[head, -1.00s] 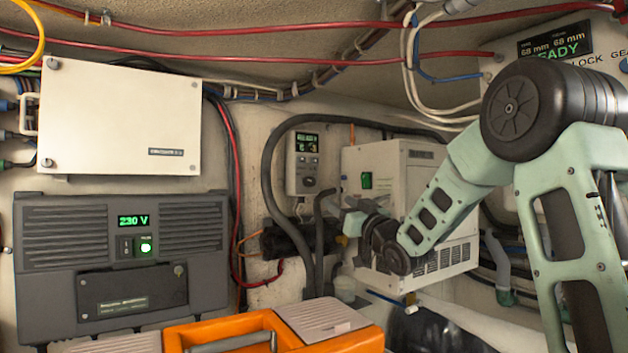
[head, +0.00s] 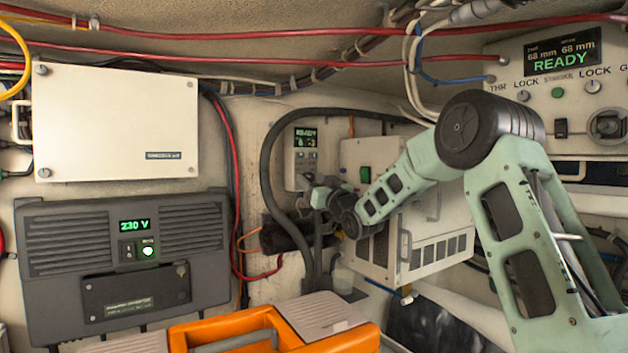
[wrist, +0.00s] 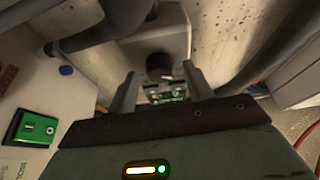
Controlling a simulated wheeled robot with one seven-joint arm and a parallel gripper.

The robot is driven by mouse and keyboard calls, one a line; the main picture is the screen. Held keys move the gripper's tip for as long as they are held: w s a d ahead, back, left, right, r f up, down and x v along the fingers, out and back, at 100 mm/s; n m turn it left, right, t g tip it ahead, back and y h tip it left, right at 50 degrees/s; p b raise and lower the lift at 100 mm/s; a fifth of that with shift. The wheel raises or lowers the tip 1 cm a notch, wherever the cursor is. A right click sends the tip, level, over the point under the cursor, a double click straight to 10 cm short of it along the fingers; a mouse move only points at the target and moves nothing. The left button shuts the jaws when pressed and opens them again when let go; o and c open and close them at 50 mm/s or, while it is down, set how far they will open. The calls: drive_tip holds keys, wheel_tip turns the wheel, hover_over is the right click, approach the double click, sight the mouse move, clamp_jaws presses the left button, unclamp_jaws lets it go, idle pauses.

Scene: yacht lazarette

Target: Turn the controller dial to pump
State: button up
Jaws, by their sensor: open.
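The controller (head: 304,143) is a pale box on the back wall with a small green-lit display (head: 306,137) and buttons below it. Its lower part, where the dial sits, is covered by my gripper (head: 313,186) in the head view. In the wrist view the controller (wrist: 150,25) fills the top middle, seen upside down. The dark round dial (wrist: 158,63) shows beyond and between the two fingers of my gripper (wrist: 160,78). The jaws are apart, with a gap around the dial. I cannot tell whether a finger touches it. The dial's marks are not readable.
A white cabinet (head: 385,160) with a green switch (head: 365,174) stands close right of the controller. A thick black hose (head: 268,165) curves round its left. A grey 230 V unit (head: 120,255) and an orange toolbox (head: 275,325) are at left and front.

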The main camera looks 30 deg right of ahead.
drive_tip(key=c, duration=1)
drive_tip(key=shift+f+m+b, duration=0.15)
drive_tip(key=shift+m+b, duration=0.15)
drive_tip(key=shift+b, duration=0.2)
drive_tip(key=shift+f+m+h+b, duration=0.1)
drive_tip(key=shift+m+h+b, duration=0.5)
drive_tip(key=shift+m+b, duration=0.25)
drive_tip(key=m+h+b, duration=0.1)
drive_tip(key=m+b, duration=0.2)
drive_tip(key=shift+a+h, duration=0.15)
drive_tip(key=shift+h, duration=0.15)
drive_tip(key=m+h+b, duration=0.1)
drive_tip(key=m, duration=0.1)
drive_tip(key=m+g+h+b, duration=0.1)
drive_tip(key=m+b, duration=0.1)
drive_tip(key=shift+m, duration=0.35)
drive_tip(key=shift+a+r+m+g+h+b, duration=0.15)
drive_tip(key=shift+m+h+b, duration=0.15)
drive_tip(key=shift+m+b, duration=0.3)
drive_tip(key=shift+d+r+m+g+h+b, duration=0.15)
drive_tip(key=shift+m+h+b, duration=0.2)
drive_tip(key=shift+m, duration=0.35)
